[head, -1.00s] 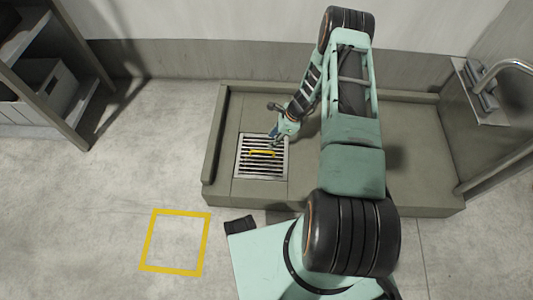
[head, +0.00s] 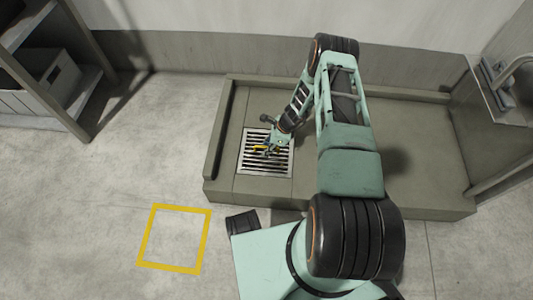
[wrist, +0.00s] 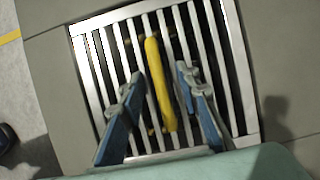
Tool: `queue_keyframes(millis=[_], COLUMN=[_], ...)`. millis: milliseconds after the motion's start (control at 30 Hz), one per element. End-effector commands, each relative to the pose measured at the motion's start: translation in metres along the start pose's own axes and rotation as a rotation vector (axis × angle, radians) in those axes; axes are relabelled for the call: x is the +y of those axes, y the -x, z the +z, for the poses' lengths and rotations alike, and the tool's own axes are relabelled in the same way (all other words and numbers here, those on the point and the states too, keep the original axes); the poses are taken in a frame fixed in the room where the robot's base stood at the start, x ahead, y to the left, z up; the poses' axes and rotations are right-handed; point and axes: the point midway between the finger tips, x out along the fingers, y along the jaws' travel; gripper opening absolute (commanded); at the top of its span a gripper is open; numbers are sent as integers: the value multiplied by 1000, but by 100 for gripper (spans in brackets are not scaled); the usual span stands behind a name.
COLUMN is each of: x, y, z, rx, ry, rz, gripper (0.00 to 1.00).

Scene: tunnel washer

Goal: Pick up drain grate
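The drain grate (head: 281,167) is a square metal grate with parallel bars, lying flat in the raised grey-green platform. In the wrist view the grate (wrist: 96,60) fills the middle, with a yellow handle (wrist: 156,75) running lengthwise over its bars. My gripper (wrist: 157,82) is open, with one blue finger on each side of the handle and visible gaps to it. In the head view my gripper (head: 268,150) is over the grate, at the handle, and partly covers it. I cannot tell the exact height of the fingertips above the bars.
A yellow square outline (head: 175,238) is marked on the open floor at the lower left. The platform (head: 225,188) has a raised rim at its left and back. A shelf with a light bin (head: 45,85) stands at the upper left. A tap and basin (head: 500,85) are at the right.

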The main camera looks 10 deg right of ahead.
Motion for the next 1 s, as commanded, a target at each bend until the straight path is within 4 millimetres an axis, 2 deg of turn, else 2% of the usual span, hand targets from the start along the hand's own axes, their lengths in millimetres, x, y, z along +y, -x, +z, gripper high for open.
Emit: queue_keyframes(millis=[133, 400, 1000], x=[-1, -1, -2], y=[1, 2, 3], z=[0, 0, 1], rx=[0, 0, -2], ry=[0, 0, 0], rz=[-1, -1, -2], gripper=[28, 0, 0])
